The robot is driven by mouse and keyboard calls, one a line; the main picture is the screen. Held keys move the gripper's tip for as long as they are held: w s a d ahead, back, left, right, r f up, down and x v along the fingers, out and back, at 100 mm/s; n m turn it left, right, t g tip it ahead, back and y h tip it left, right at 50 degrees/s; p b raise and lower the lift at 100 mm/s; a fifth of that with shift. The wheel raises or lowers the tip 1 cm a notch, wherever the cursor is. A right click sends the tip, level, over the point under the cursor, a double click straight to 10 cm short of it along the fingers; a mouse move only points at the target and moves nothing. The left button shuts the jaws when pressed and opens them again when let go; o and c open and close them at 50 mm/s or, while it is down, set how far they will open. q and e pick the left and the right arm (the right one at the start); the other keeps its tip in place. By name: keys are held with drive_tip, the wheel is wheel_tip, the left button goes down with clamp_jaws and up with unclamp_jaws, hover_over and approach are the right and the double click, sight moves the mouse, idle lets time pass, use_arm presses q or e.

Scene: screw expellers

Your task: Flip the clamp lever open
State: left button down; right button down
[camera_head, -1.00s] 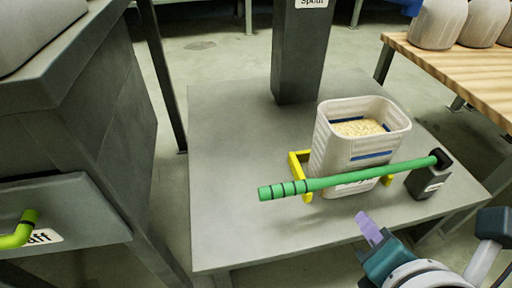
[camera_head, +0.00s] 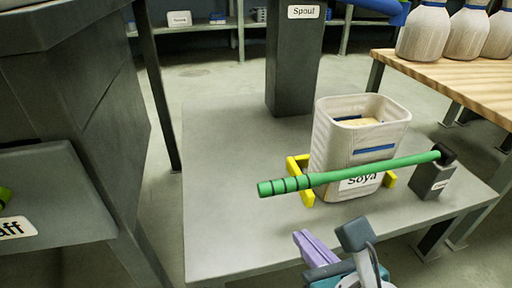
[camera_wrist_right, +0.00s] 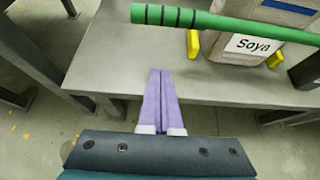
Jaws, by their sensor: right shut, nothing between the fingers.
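The clamp lever is a long green bar (camera_head: 345,174) with black bands at its left end. It lies across the front of a white bin labelled "Soya" (camera_head: 340,150) and joins a dark clamp block (camera_head: 432,180) at its right end. The lever also shows in the right wrist view (camera_wrist_right: 230,24). My right gripper (camera_head: 302,238) is in front of the table's front edge, below the lever and apart from it. In the right wrist view its lilac fingers (camera_wrist_right: 160,75) are together with nothing between them. My left gripper is not in view.
A yellow bracket (camera_head: 299,168) stands around the bin's base on the grey table (camera_head: 225,220). A dark post labelled "Spout" (camera_head: 295,60) rises behind. A dark machine (camera_head: 60,140) stands at the left. A wooden table (camera_head: 465,70) with several white containers is at the right.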

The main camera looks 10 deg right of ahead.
drive_tip(key=b+x, duration=0.5)
drive_tip(key=x, duration=0.3)
drive_tip(key=shift+s+f, duration=0.1)
drive_tip(key=shift+f, duration=0.1)
drive_tip(key=r, duration=0.2)
drive_tip(key=r+p, duration=0.1)
drive_tip(key=shift+w+a+r, duration=0.1)
drive_tip(key=shift+w+r, duration=0.05)
drive_tip(key=shift+w, duration=0.1)
drive_tip(key=shift+r, duration=0.7)
